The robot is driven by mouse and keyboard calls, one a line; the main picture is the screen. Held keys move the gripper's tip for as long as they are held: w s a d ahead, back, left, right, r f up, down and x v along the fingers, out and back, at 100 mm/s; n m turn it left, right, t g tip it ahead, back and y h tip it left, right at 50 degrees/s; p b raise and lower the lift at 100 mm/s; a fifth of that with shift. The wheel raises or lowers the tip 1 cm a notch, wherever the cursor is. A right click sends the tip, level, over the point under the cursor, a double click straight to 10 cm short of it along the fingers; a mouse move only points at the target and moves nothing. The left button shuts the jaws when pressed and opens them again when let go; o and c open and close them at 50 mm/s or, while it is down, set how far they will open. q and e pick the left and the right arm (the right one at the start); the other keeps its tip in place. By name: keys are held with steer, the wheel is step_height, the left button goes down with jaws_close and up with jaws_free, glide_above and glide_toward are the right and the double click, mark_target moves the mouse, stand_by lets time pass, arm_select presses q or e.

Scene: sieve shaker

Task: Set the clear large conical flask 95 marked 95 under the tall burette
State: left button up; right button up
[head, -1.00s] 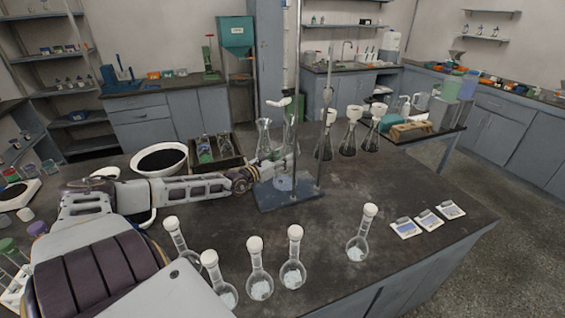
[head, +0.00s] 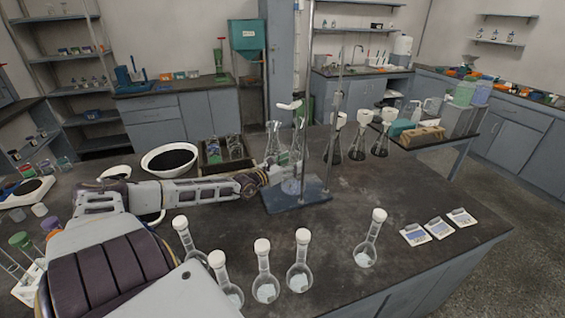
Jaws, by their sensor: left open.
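The burette stand has a blue base (head: 312,200) and upright rods on the bench. The tall clear burette (head: 300,62) rises above the base, with a white clamp at mid height. A clear conical flask (head: 291,186) stands on the base below the burette; its mark is too small to read. My left gripper (head: 284,163) is open beside the flask's upper part and partly hides it; contact cannot be told. Another clear conical flask (head: 272,136) shows behind the gripper. My right gripper is not in view.
Several white-capped round flasks, including one at the right (head: 366,252), stand along the front. Dark-filled flasks (head: 357,146) stand right of the stand. A white bowl (head: 169,158) and a crate (head: 213,165) are behind my left arm.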

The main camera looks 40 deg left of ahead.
arm_select(q)
steer(key=shift+s, duration=0.15)
steer(key=shift+s+a+p, duration=0.1)
steer(key=shift+s+p, duration=0.2)
steer(key=shift+s, duration=0.6)
steer(key=shift+s+a+p, duration=0.1)
steer(key=shift+s+p, duration=0.45)
steer(key=shift+s, duration=0.1)
steer(key=shift+s+r+p, duration=0.1)
steer(key=shift+s+p, duration=0.85)
steer(key=shift+s, duration=0.25)
steer(key=s+p, duration=0.4)
steer(key=s, duration=0.2)
steer(key=shift+a+p, duration=0.3)
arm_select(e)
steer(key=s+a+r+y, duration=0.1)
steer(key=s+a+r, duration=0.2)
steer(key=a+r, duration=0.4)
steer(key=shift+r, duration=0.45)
arm_select(q)
steer(key=shift+s, duration=0.1)
